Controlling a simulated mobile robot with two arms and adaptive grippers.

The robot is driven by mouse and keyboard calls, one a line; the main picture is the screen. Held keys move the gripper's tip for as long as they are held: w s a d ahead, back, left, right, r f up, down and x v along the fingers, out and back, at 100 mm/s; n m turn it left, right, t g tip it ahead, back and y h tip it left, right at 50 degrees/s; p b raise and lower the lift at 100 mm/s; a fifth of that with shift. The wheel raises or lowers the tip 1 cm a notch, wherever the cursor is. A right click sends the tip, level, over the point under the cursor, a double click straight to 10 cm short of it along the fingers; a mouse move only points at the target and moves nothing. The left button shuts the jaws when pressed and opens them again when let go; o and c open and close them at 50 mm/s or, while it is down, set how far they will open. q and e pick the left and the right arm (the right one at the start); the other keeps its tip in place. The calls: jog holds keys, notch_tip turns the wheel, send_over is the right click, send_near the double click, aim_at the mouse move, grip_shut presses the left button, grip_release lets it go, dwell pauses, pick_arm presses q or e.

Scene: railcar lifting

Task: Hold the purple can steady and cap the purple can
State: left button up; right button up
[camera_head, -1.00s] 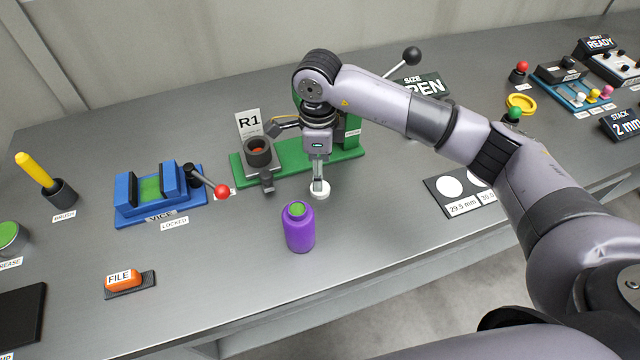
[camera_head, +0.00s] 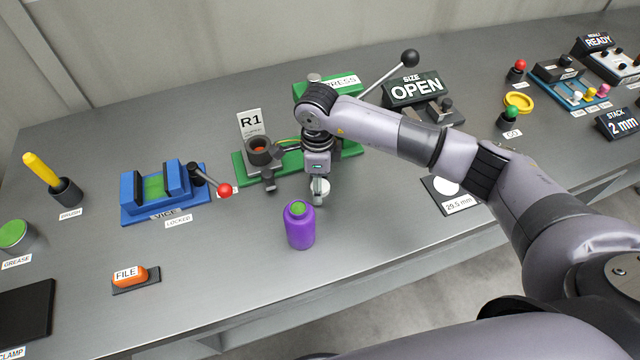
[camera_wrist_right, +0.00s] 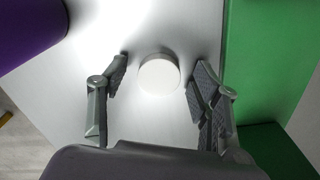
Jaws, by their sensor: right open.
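The purple can (camera_head: 300,228) stands upright on the grey bench in the head view, with green showing in its open top. Its side also shows at the upper left of the right wrist view (camera_wrist_right: 28,28). A white round cap (camera_wrist_right: 159,74) lies on the bench between the open fingers of my right gripper (camera_wrist_right: 158,80), apart from both. In the head view the cap (camera_head: 320,198) is partly hidden by my right gripper (camera_head: 319,188), which points down just behind and right of the can. My left gripper is not in view.
The green press (camera_head: 345,140) stands just behind my right gripper. A blue vice (camera_head: 140,210) with a red-tipped lever (camera_head: 224,190) is to the left. An orange file (camera_head: 131,276) lies at front left.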

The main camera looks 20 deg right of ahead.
jog(key=shift+c, duration=0.2)
jog(key=c, duration=0.9)
jog(key=shift+r, duration=0.15)
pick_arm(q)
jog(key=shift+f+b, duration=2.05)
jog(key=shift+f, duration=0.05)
pick_arm(e)
jog(key=shift+r, duration=9.9)
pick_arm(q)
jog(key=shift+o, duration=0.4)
